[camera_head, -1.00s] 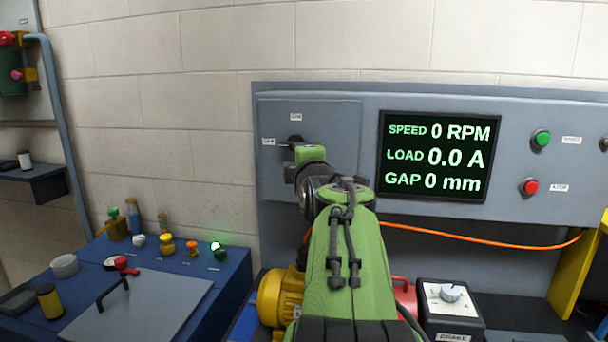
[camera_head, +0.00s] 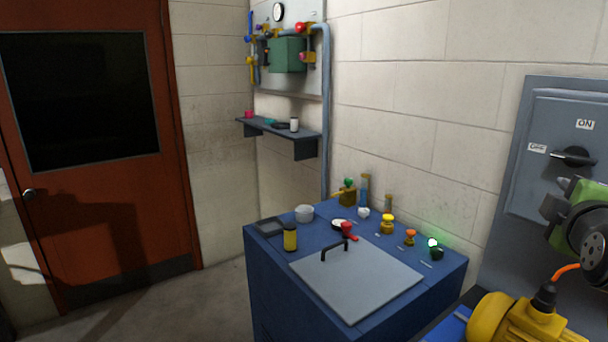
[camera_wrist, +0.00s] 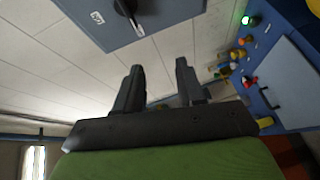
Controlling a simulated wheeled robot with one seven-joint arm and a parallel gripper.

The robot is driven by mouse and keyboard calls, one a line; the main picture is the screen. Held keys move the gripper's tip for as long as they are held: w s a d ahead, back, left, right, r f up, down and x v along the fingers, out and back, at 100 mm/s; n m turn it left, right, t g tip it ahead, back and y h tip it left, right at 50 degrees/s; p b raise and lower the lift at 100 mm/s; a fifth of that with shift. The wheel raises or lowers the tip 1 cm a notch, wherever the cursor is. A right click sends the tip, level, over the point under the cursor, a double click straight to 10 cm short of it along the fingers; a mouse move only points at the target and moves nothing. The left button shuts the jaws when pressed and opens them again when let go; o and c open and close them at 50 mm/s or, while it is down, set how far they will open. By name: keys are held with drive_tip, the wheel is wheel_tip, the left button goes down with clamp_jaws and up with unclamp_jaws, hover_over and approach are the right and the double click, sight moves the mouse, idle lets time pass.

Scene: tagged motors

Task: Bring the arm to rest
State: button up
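My arm, green and black, is at the right edge of the head view, in front of the grey panel (camera_head: 525,200). My gripper (camera_wrist: 158,66) shows in the wrist view with its two dark fingers apart and nothing between them. The wall and floor show beyond the fingers. A black rotary switch (camera_head: 573,156) sits on the panel with labels ON above and OFF to its left. Its handle points toward the OFF side. The switch also shows at the top of the wrist view (camera_wrist: 125,8), apart from the fingers.
A blue bench (camera_head: 340,290) with a grey lid (camera_head: 355,285), several coloured knobs and a lit green lamp (camera_head: 432,243) stands left of the panel. A yellow motor (camera_head: 510,322) is below my arm. A wall shelf (camera_head: 285,135) and red-brown door (camera_head: 85,210) are further left, with bare floor before the door.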

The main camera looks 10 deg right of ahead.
drive_tip(key=a+f+m+g+y, duration=0.1)
drive_tip(key=a+f+y, duration=0.25)
drive_tip(key=a, duration=0.35)
drive_tip(key=a+f+m+y+p, duration=0.1)
drive_tip(key=a+f+m+y, duration=0.1)
drive_tip(key=a+f, duration=0.35)
drive_tip(key=a+f+m+g+y, duration=0.1)
drive_tip(key=a+f+y, duration=0.15)
drive_tip(key=a, duration=0.55)
drive_tip(key=s+a+f+m+g+y+p, duration=0.1)
drive_tip(key=s+a+f+m+g, duration=0.3)
drive_tip(key=s+a+f, duration=0.7)
drive_tip(key=shift+s+a+g+y, duration=0.45)
drive_tip(key=shift+s+g+y, duration=0.3)
drive_tip(key=shift+s, duration=0.3)
